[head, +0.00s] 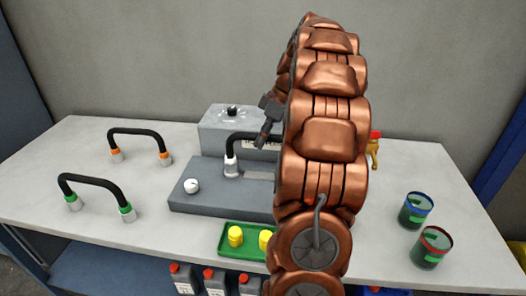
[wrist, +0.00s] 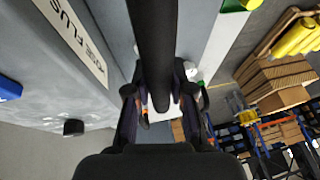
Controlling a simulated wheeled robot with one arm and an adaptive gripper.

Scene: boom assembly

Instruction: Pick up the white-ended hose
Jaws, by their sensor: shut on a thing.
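The white-ended hose (head: 243,136) is a black arched tube on the grey fixture block (head: 210,205). Its left white end (head: 232,166) stands on the block; its right part is hidden behind my arm. My gripper (head: 267,121) is at the top of the arch, partly hidden by my arm. In the wrist view my gripper (wrist: 160,92) has its fingers on both sides of the black hose (wrist: 152,40), shut on it.
A grey box (head: 222,125) with a black knob stands behind the block. An orange-ended hose (head: 138,132) and a green-ended hose (head: 92,180) stand at left. A green tray (head: 228,250) with yellow caps lies in front. Two cups (head: 416,208) (head: 431,248) stand at right.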

